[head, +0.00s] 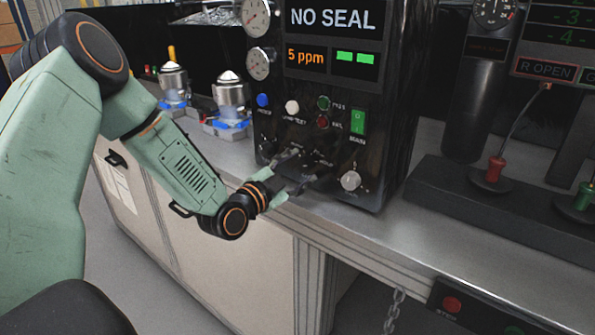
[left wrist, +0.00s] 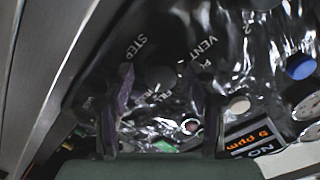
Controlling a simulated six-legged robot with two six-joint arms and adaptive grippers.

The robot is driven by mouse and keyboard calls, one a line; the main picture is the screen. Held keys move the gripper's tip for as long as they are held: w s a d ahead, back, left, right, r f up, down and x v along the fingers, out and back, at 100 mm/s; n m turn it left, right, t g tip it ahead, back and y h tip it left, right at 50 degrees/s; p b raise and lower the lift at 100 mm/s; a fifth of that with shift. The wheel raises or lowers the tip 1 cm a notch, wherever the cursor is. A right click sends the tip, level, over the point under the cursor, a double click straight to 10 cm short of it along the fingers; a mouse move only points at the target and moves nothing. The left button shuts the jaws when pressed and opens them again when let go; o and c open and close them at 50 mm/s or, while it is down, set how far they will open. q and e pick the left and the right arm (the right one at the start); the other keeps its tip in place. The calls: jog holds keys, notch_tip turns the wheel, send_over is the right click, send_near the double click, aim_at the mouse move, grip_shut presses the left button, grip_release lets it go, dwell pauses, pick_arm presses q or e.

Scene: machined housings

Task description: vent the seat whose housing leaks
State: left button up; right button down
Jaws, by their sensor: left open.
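A black tester (head: 395,75) stands on the bench; its display (head: 333,18) reads "NO SEAL" and a smaller readout (head: 306,58) reads "5 ppm". Two green bars (head: 355,59) are lit beside it. My left gripper (head: 297,170) is open at the lower panel, its dark fingers hard to separate from it. In the left wrist view a dark knob (left wrist: 160,78) shows between the open fingers, near the labels "STEP" and "VENT"; contact cannot be told. Two metal housings (head: 173,78) (head: 231,92) stand in blue-based fixtures at the left. My right gripper is out of view.
Blue (head: 262,100) and white (head: 292,106) buttons, a green switch (head: 358,122) and a silver knob (head: 350,181) are on the panel. Right of the tester, a dark base (head: 470,215) carries red (head: 494,170) and green (head: 585,196) plugs. The front bench strip is clear.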

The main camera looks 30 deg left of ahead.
pick_arm(q)
jog(key=shift+s+d+r, duration=0.1)
jog(key=shift+s+r, duration=0.1)
jog(key=shift+s, duration=0.1)
jog(key=shift+c, duration=1.4)
jog(key=shift+w+f, duration=0.1)
jog(key=shift+w, duration=0.1)
jog(key=c, duration=0.9)
jog(key=shift+o, duration=0.2)
